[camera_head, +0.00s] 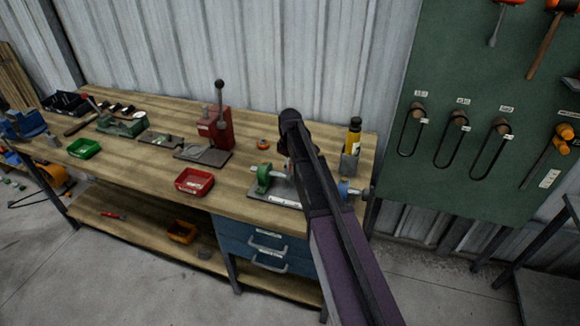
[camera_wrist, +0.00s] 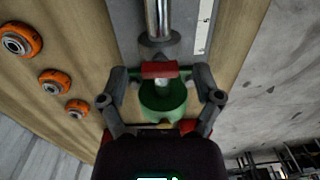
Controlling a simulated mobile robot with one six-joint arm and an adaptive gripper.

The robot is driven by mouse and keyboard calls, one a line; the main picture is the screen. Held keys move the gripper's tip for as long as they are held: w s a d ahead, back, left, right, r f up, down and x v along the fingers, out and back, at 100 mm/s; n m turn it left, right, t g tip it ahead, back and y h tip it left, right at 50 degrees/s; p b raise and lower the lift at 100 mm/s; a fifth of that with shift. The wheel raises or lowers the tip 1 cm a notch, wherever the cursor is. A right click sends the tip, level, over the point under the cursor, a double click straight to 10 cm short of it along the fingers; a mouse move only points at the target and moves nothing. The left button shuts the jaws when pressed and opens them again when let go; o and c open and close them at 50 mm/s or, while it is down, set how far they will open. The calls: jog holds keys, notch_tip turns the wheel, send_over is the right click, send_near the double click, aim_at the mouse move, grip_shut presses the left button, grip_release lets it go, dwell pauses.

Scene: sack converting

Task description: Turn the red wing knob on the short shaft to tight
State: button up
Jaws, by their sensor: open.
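The red wing knob (camera_wrist: 160,69) lies crosswise between my fingertips in the wrist view, in front of a round green housing (camera_wrist: 163,100). A shiny metal shaft (camera_wrist: 158,16) with a grey collar runs away from it toward the top of the picture. My gripper (camera_wrist: 160,76) is open, one finger on each side of the knob; whether either finger touches it I cannot tell. In the head view the green housing (camera_head: 263,176) stands on a grey base plate on the bench, and my arm hides the knob.
A pale marked strip (camera_wrist: 203,28) lies along the plate. Several orange-rimmed rings (camera_wrist: 53,82) lie on the wood to the left. On the bench (camera_head: 235,196) stand a red tray (camera_head: 194,181), a red lever press (camera_head: 216,126) and a yellow bottle (camera_head: 353,138).

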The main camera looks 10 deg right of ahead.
grip_shut()
jog(key=shift+m, duration=0.4)
jog(key=c, duration=1.1)
grip_release()
jog(key=m, duration=0.3)
jog(key=shift+m, duration=0.3)
jog(key=shift+c, duration=0.2)
jog(key=m, duration=0.4)
jog(key=shift+m, duration=0.3)
grip_shut()
jog(key=m, duration=0.4)
jog(key=shift+m, duration=2.5)
